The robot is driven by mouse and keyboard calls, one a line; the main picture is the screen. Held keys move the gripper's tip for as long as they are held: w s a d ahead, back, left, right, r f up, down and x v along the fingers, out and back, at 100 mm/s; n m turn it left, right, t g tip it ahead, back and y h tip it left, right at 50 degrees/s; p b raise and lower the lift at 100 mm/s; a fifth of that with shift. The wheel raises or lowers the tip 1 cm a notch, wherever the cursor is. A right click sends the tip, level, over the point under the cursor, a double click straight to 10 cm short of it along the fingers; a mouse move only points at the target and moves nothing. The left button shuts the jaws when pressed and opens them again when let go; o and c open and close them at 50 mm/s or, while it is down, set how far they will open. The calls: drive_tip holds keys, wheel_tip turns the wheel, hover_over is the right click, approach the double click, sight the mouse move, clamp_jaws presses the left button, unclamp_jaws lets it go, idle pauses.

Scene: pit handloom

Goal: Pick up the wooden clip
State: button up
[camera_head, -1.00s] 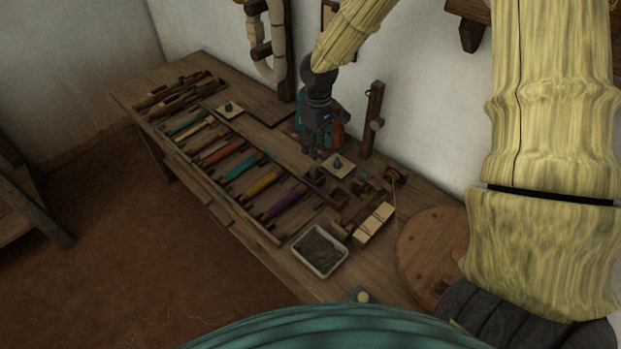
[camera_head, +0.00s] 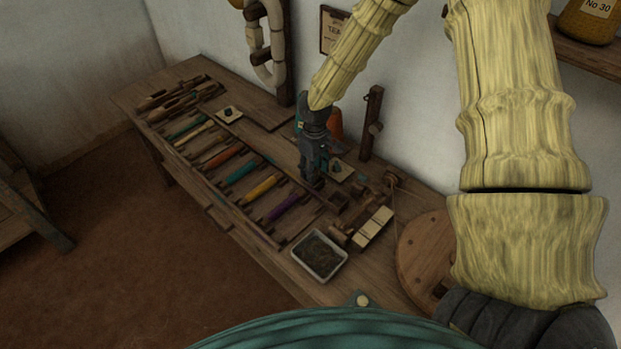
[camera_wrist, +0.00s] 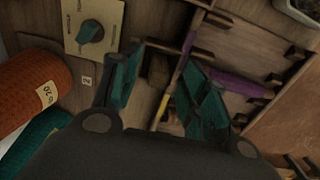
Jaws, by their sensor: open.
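A small brown wooden piece (camera_wrist: 159,70), which looks like the wooden clip, lies on the bench between my fingers in the wrist view. Its lower part is in shadow, and its outline is hard to make out. My gripper (camera_wrist: 163,88) is open, with one teal-padded finger on each side of this piece, and nothing is visibly held. In the head view my gripper (camera_head: 314,183) points down over the bench, at the back right end of the bobbin rack. There the fingers hide the clip, and contact cannot be told.
The wooden bench (camera_head: 270,112) holds a rack with several coloured bobbins, including a purple one (camera_head: 286,206). A dial plate (camera_wrist: 92,28) and an orange roll (camera_wrist: 35,95) lie close to my gripper. A grey tray (camera_head: 319,256), pale blocks (camera_head: 373,227) and a wooden disc (camera_head: 425,258) stand nearer.

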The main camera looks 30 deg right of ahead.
drive_tip(key=shift+f, duration=0.95)
drive_tip(key=c, duration=0.9)
drive_tip(key=shift+o, duration=0.2)
drive_tip(key=shift+r, duration=0.85)
wheel_tip(320, 180, up, 2)
drive_tip(key=shift+s+a+b, duration=0.1)
drive_tip(key=shift+s+b, duration=0.05)
drive_tip(key=shift+b, duration=0.15)
drive_tip(key=s+a+b, duration=0.1)
drive_tip(key=s+a, duration=0.2)
drive_tip(key=s, duration=0.4)
drive_tip(key=s+a+r+b, duration=0.1)
drive_tip(key=s+a, duration=0.2)
drive_tip(key=s, duration=0.4)
drive_tip(key=shift+a+r, duration=0.15)
drive_tip(key=shift+a, duration=0.2)
